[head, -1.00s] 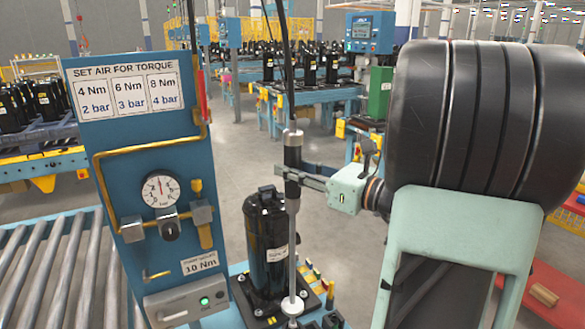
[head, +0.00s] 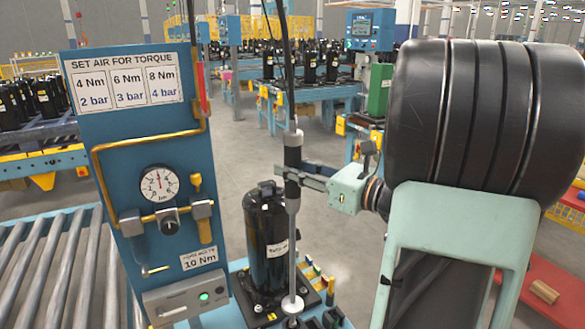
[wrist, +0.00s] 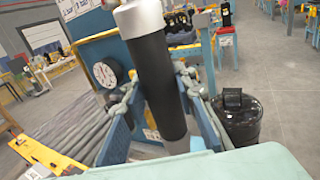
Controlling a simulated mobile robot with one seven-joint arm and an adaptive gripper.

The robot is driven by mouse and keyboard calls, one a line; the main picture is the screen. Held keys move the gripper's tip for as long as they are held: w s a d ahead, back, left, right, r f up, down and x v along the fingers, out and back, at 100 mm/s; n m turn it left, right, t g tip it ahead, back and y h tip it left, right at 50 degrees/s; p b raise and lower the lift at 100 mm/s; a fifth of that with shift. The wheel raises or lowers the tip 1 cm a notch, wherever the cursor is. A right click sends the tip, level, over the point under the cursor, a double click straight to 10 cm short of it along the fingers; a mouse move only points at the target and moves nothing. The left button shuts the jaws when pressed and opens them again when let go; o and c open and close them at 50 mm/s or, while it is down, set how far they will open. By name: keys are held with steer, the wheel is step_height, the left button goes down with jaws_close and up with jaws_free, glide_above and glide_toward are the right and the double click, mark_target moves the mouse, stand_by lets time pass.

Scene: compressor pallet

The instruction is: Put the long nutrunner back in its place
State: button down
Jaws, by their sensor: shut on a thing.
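The long nutrunner (head: 292,150) is a tall upright tool with a dark grip, a silver top and a long thin grey shaft ending in a pale round tip low down. My gripper (head: 292,173) is shut around its dark grip from the right. In the wrist view the dark grip of the nutrunner (wrist: 160,85) stands between the two fingers of my gripper (wrist: 155,95). A cable runs up from its top. The nutrunner's place cannot be made out for certain.
A black compressor (head: 268,240) stands on the blue pallet, just left of the shaft. A blue panel (head: 140,160) with a gauge (head: 159,184) and torque card stands further left, beside a roller conveyor (head: 50,270). Small coloured parts (head: 312,270) lie near the shaft's tip.

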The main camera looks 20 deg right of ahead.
mark_target(299, 204)
steer(key=shift+f+b, duration=3.15)
steer(key=shift+f, duration=0.85)
stand_by(0.9)
steer(key=c, duration=1.5)
jaws_free()
steer(key=shift+f, duration=0.25)
steer(key=v, duration=1.2)
steer(key=shift+r, duration=0.1)
